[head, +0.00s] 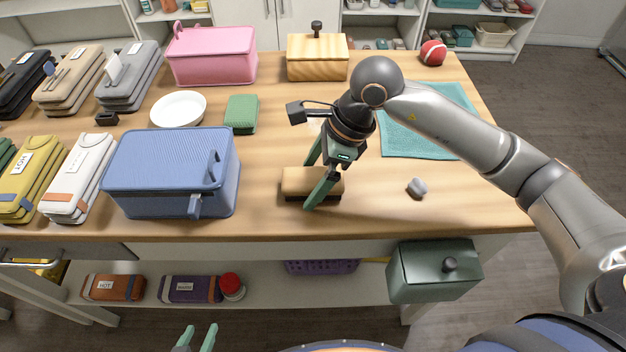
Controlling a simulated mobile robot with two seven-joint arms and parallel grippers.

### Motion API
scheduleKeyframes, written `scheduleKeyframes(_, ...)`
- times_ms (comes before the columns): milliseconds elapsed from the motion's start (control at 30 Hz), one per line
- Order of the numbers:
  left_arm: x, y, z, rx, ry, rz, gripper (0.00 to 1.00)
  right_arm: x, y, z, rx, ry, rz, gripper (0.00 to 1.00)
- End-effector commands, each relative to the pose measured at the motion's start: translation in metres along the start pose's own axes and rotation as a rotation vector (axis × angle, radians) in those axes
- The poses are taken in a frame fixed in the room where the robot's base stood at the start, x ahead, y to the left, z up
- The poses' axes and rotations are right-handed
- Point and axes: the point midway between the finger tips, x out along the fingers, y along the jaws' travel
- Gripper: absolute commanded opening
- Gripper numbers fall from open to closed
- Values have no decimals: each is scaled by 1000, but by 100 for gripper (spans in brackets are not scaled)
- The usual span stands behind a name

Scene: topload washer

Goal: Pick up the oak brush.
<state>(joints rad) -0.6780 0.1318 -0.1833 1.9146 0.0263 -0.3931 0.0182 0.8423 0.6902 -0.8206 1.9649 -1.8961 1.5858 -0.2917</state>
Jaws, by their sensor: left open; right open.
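The oak brush (295,183), a light brown block with a darker lower side, lies near the front edge of the wooden table. My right gripper (309,186) reaches down over it. Its green fingers are apart, one at the far side and one in front of the brush, and hide part of it. I cannot tell whether they touch it. My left gripper (199,338) is open and empty at the bottom edge, below and in front of the table.
A blue lidded box (165,170) stands left of the brush, a green sponge-like block (242,113) behind left. A grey stone (417,188) and a teal towel (425,135) lie to the right. A wooden box (305,65) stands behind.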

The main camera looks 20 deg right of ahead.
Motion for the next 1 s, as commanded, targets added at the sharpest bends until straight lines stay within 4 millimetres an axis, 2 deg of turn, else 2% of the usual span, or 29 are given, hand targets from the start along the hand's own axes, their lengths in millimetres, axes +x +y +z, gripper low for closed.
scheduleKeyframes(833,6,0,7,0,-3,1,50,4,0,-2,0,0,0,100)
scheduleKeyframes(1000,6,0,7,0,-3,1,50,4,0,-2,0,0,0,81)
